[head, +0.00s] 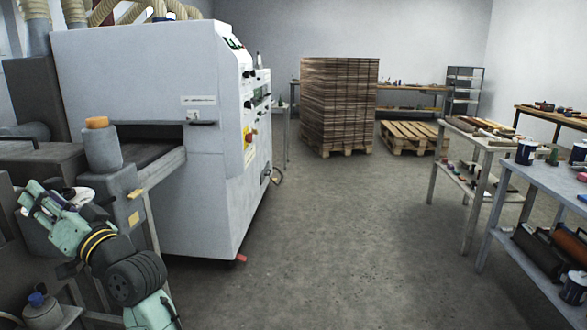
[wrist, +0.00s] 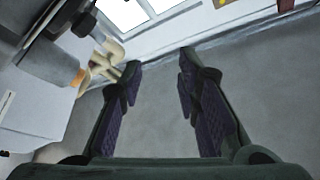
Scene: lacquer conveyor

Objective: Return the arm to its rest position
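My gripper (wrist: 160,75) shows in the wrist view with its two dark, purple-padded fingers spread apart. Nothing is between them but a view of the grey floor. In the head view my green and dark grey arm is at the lower left, folded in front of the conveyor side of the large machine (head: 140,65).
A grey post with an orange top (head: 97,122) stands close behind my arm. A blue-capped container (head: 38,308) is at the bottom left. A stack of brown boards (head: 338,105) and an empty pallet (head: 412,138) are farther back. Workbenches (head: 540,180) line the right. The middle floor is clear.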

